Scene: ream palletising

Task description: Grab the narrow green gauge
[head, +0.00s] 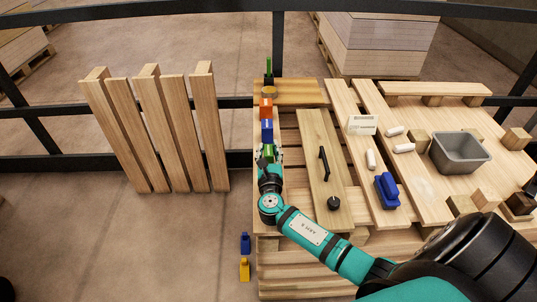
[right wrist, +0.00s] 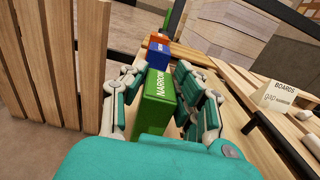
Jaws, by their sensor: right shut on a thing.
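The narrow green gauge (right wrist: 157,100) is a green block with "NARROW" printed on its side. In the right wrist view it stands between the fingers of my right gripper (right wrist: 163,88), which is shut on it. In the head view only a small green part of the gauge (head: 268,153) shows past the right gripper (head: 269,161), at the left edge of the pallet table. A blue block (head: 267,131) and an orange block (head: 265,109) stand in a row behind it. My left gripper is not in view.
A slatted wooden panel (head: 165,130) stands to the left. On the table are a board with a black handle (head: 323,165), a sign (head: 362,125), a blue tool (head: 387,190) and a grey bin (head: 460,153). A blue (head: 245,243) and a yellow piece (head: 244,270) are low at left.

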